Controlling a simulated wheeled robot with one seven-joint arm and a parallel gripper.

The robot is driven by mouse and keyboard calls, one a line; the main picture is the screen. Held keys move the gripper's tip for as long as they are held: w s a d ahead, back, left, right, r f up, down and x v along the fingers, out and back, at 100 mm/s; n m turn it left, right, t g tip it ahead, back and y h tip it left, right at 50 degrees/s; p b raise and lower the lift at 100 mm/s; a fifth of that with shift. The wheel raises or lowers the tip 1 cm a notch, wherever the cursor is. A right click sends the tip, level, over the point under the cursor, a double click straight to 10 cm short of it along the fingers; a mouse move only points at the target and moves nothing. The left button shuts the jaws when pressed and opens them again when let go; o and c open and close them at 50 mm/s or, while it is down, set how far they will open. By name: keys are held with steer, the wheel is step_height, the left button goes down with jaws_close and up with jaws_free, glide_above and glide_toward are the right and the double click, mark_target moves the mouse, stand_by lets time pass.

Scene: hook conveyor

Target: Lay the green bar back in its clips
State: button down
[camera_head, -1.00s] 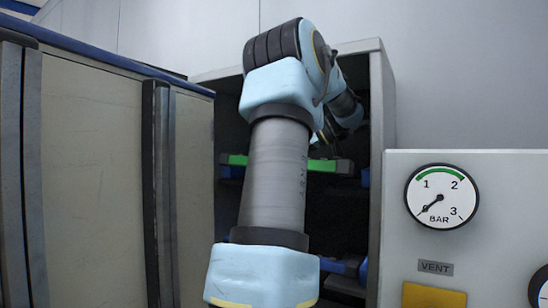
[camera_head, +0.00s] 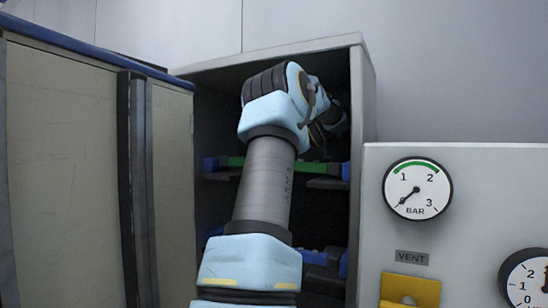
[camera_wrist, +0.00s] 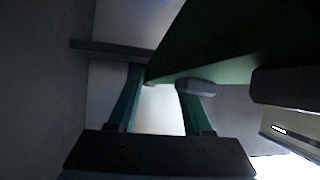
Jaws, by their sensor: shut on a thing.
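The green bar (camera_head: 235,162) lies roughly level inside the open cabinet, partly hidden behind my arm. A blue clip (camera_head: 211,164) stands at its left end and another blue clip (camera_head: 346,171) is near its right end. The bar appears at about clip height, but I cannot tell whether it is seated in them. In the wrist view the green bar (camera_wrist: 225,45) runs across the upper right, at the fingertips. My gripper (camera_wrist: 162,80) is shut on it. In the head view my gripper is hidden behind my arm.
Dark ledges (camera_head: 328,183) sit under the clips, with blue parts (camera_head: 325,258) on a lower level. The cabinet's right wall (camera_head: 356,130) is close to my arm. A gauge panel (camera_head: 460,165) stands at right, and a tall pale door (camera_head: 70,170) at left.

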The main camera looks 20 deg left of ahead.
steer(key=shift+f, duration=0.4)
steer(key=shift+f, duration=0.1)
steer(key=shift+c, duration=1.2)
jaws_free()
step_height(320, 180, up, 9)
steer(key=shift+s+r, duration=0.1)
steer(key=shift+r, duration=0.35)
steer(key=s+a+b, duration=0.2)
steer(key=s+b, duration=0.8)
steer(key=s, duration=0.3)
steer(key=shift+s+a, duration=0.3)
steer(key=shift+a, duration=0.05)
